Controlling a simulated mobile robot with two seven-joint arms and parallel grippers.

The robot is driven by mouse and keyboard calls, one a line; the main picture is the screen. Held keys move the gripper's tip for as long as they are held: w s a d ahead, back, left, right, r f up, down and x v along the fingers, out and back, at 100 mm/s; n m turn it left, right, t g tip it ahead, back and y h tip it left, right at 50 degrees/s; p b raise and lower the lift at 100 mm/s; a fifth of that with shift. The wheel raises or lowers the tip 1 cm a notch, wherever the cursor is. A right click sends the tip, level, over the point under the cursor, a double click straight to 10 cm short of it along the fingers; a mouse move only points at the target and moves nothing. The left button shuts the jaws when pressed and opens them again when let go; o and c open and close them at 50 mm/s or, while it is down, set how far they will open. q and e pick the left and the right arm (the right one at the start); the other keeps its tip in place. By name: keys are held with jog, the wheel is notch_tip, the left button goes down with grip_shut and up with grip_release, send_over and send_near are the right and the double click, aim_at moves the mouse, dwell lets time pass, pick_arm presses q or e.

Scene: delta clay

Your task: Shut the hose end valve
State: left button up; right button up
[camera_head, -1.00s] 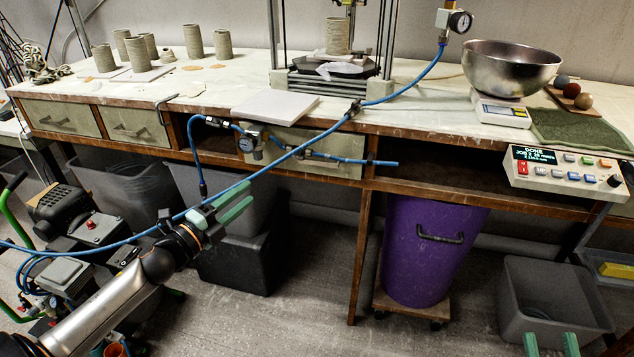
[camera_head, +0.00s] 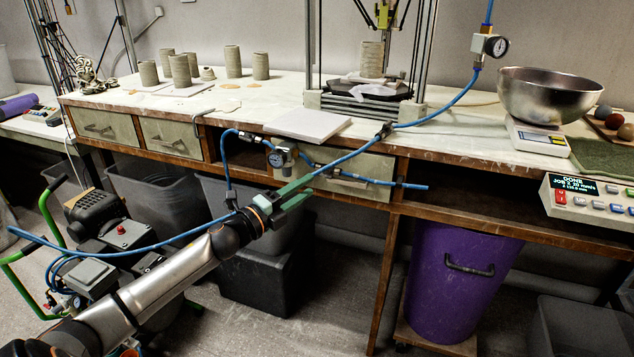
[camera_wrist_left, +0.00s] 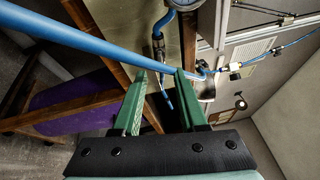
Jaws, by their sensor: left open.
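A blue air hose (camera_head: 360,155) crosses in front of the bench. A shorter blue line runs below the bench top, with a dark fitting (camera_head: 335,173) along it, and ends in a free blue tip (camera_head: 424,187) at the right. Which fitting is the hose end valve, and its lever position, I cannot make out. My left gripper (camera_head: 312,192) is open and empty, in front of the bench drawers below the line. In the left wrist view its green fingertips (camera_wrist_left: 160,75) are apart, with a metal fitting (camera_wrist_left: 158,45) and the blue tip (camera_wrist_left: 168,102) beyond them.
A pressure gauge (camera_head: 277,159) hangs under the bench edge. A white slab (camera_head: 308,125) lies above it. A purple bin (camera_head: 460,285) stands right of the gripper, and a black box (camera_head: 262,280) below it. The open shelf to the right looks clear.

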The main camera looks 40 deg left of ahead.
aim_at(323, 176)
pick_arm(q)
jog(key=shift+x, duration=2.3)
pick_arm(e)
jog(key=shift+s+a+r+n+y, duration=0.1)
jog(key=shift+s+r+n+y, duration=0.5)
jog(key=shift+s+r+y, duration=0.15)
pick_arm(q)
grip_shut()
pick_arm(e)
jog(key=shift+w, duration=0.1)
